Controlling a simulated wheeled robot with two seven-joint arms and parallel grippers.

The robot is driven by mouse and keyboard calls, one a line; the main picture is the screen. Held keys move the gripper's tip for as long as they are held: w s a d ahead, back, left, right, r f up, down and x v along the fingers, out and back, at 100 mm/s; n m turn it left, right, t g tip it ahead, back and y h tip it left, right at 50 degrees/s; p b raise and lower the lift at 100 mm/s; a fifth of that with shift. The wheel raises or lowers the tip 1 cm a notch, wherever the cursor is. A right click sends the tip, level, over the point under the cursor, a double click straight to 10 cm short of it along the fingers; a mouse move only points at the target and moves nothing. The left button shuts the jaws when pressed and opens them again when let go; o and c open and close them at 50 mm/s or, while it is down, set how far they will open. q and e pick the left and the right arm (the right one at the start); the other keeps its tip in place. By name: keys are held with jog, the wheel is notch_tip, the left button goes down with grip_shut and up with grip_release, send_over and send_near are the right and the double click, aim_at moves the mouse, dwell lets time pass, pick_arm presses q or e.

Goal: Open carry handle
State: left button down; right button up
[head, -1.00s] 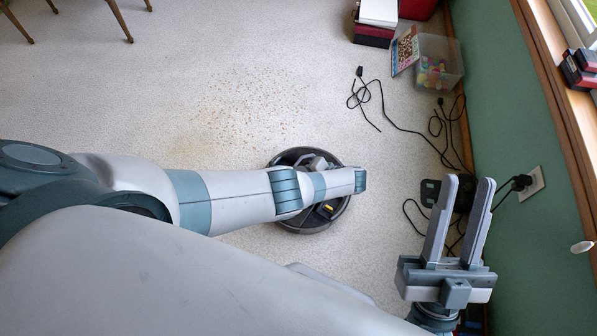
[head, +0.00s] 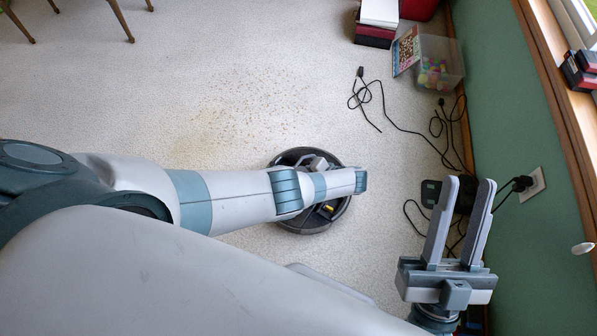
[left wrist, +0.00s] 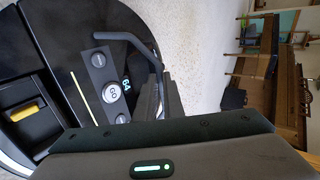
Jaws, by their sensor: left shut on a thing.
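The round black robot vacuum (head: 300,224) lies on the floor, partly covered by my left arm. In the left wrist view its top (left wrist: 50,75) fills the left side, with a button panel (left wrist: 112,92) and a yellow part (left wrist: 24,110). The carry handle (left wrist: 128,38) is a grey curved bar raised above the top. My left gripper (left wrist: 157,92) is at the handle's right end, shut on it; the exact contact is partly hidden behind the gripper body. My right gripper (head: 470,182) is open and empty, fingers apart, near the green wall.
Black cables (head: 400,128) lie on the floor near the wall, one reaching the wall outlet (head: 536,181). A clear bin (head: 440,62) and stacked boxes (head: 376,22) stand at the back right. Crumbs (head: 250,105) are scattered on the open floor.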

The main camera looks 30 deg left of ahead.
pick_arm(q)
jog(key=shift+w, duration=0.1)
